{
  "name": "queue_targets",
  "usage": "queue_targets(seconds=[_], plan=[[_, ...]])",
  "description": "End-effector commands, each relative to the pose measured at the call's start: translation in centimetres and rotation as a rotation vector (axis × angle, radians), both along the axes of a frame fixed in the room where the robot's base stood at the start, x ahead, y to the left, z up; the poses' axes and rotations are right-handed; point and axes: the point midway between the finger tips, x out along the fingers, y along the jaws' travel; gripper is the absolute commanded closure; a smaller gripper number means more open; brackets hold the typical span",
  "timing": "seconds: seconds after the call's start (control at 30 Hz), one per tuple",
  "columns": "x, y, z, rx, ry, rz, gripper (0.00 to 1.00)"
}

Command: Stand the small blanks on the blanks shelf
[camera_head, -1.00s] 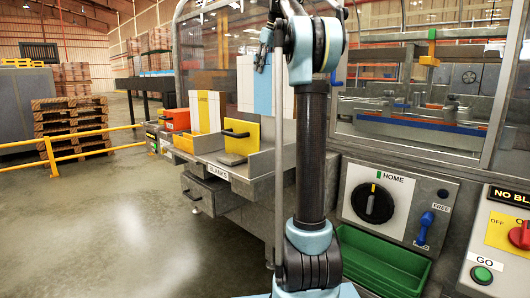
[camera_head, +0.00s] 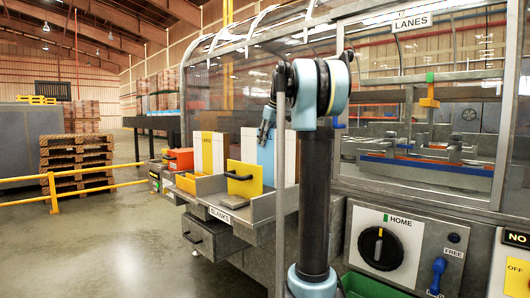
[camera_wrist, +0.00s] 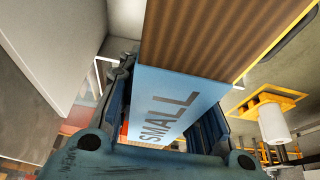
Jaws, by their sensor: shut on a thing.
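The small blanks form a bundle with a blue face marked SMALL (camera_wrist: 172,108) and brown corrugated edges, filling the middle of the wrist view. In the head view the bundle (camera_head: 266,160) looks upright, white with a blue band, at the right end of the blanks shelf (camera_head: 262,209). My gripper (camera_head: 266,128) is shut on it near the top, a finger on each side in the wrist view (camera_wrist: 160,135). The yellow plate and shelf rim hide its foot, so I cannot tell whether it touches the shelf.
The large blanks (camera_head: 207,153), with a yellow band, stand left on the shelf. A yellow plate with a black handle (camera_head: 245,176) stands in front. Orange bins (camera_head: 181,160) lie farther left. A post and machine frame (camera_head: 285,200) stand close on the right.

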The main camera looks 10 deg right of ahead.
Motion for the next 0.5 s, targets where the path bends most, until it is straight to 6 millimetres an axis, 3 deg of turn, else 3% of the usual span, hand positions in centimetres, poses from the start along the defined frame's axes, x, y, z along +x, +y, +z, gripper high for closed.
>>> queue_targets(seconds=[0.17, 0.5], plan=[[0.0, 0.0, -0.8, 0.0, 0.0, 0.0, 1.0], [0.0, 0.0, -4.5, 0.0, 0.0, 0.0, 1.0]])
